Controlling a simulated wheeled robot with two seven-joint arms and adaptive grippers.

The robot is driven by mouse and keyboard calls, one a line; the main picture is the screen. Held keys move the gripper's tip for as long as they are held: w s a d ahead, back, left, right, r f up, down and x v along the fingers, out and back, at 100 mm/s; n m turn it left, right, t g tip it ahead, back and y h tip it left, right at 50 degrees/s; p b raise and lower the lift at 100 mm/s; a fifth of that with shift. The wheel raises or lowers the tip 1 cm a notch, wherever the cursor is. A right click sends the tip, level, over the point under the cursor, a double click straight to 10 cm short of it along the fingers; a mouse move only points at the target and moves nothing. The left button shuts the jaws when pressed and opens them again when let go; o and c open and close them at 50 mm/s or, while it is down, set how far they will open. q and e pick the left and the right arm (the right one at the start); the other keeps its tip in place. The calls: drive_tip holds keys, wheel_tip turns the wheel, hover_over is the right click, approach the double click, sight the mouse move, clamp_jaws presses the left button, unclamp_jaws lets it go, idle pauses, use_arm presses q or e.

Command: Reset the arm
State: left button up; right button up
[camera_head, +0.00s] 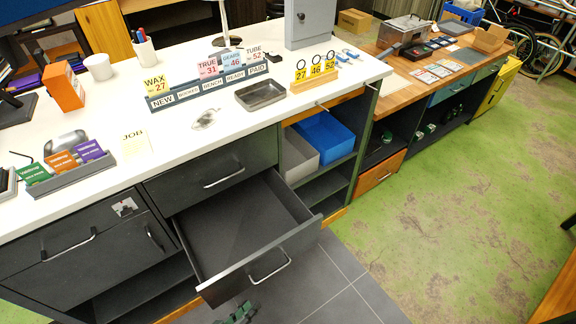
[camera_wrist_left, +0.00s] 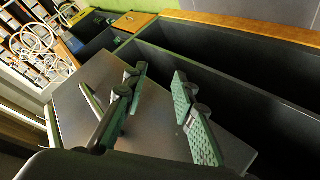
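My left gripper (camera_head: 238,314) shows only in part at the bottom edge of the head view, in front of and below the pulled-out drawer (camera_head: 232,222). In the left wrist view my left gripper (camera_wrist_left: 160,88) has its two green-padded fingers apart, with nothing between them. The open drawer is dark grey and looks empty, with a silver handle (camera_head: 270,268) on its front. My right gripper is in neither view.
The white counter (camera_head: 205,140) holds a label rack (camera_head: 208,88), a small metal tray (camera_head: 261,94), a card holder (camera_head: 70,172) and an orange box (camera_head: 64,87). A wooden workbench (camera_head: 395,65) stands beyond. The green floor (camera_head: 440,190) at right is clear.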

use_arm(q)
drive_tip(key=s+a+f+m+g+y, duration=0.1)
drive_tip(key=s+a+g+y, duration=0.3)
drive_tip(key=s+a, duration=0.5)
drive_tip(key=s+a+f+m+g+y, duration=0.1)
drive_tip(key=s+a+g+y, duration=0.3)
drive_tip(key=a, duration=1)
drive_tip(key=s+d+f+h+p, duration=0.1)
drive_tip(key=s+f+p, duration=0.1)
drive_tip(key=f, duration=1)
drive_tip(key=s+d+f+p, duration=0.1)
drive_tip(key=s+f+p, duration=0.1)
drive_tip(key=f, duration=1)
drive_tip(key=s+f+g+p, duration=0.1)
drive_tip(key=s+f, duration=0.6)
drive_tip(key=s, duration=0.3)
drive_tip(key=s+f+p, duration=0.1)
drive_tip(key=s+f, duration=0.6)
drive_tip(key=s, duration=0.3)
drive_tip(key=shift+m+g+h+p, duration=0.3)
drive_tip(key=shift+m+g, duration=0.1)
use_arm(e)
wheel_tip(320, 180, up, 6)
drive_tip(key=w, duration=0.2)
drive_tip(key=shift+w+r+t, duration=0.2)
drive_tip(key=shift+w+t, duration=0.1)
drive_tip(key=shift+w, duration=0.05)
